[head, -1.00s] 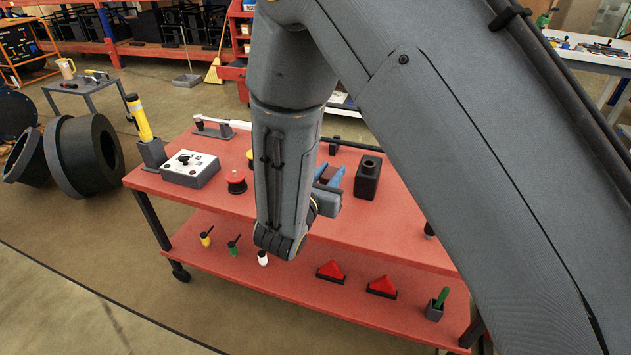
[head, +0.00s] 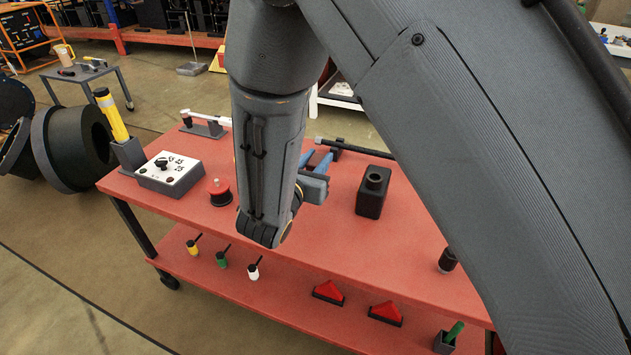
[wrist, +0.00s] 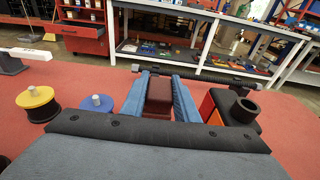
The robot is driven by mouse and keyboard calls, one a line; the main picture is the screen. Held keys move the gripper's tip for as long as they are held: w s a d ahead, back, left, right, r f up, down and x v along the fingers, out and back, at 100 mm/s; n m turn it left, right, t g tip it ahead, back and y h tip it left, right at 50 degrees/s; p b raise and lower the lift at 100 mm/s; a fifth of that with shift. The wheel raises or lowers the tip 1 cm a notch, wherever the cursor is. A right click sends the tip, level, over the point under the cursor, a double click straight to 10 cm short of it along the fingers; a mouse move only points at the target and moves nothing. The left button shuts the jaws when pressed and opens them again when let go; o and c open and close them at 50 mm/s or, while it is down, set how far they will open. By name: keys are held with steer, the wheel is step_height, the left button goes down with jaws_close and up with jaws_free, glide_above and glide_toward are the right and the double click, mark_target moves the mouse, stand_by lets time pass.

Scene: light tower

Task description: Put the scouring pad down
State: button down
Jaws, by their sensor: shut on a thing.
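My gripper (wrist: 158,92) is shut on the scouring pad (wrist: 158,97), a maroon-brown block between its two blue fingers in the wrist view. In the head view my gripper (head: 318,163) is over the red table top (head: 330,232), partly behind my own arm. The pad is hidden there. I cannot tell whether the pad touches the table.
A black block with a round opening (head: 374,191) stands to the right of my gripper. A red spool (head: 219,192) and a white-topped control box (head: 171,173) stand left. A dark rod (wrist: 200,76) lies behind. The table's front middle is clear.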

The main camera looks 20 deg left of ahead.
step_height(320, 180, down, 4)
steer(key=shift+d+f, duration=0.15)
steer(key=shift+f, duration=0.1)
steer(key=shift+f+b, duration=0.3)
steer(key=shift+f, duration=1.7)
steer(key=shift+f, duration=0.1)
steer(key=c, duration=1.8)
jaws_free()
steer(key=shift+f, duration=0.1)
steer(key=o, duration=0.4)
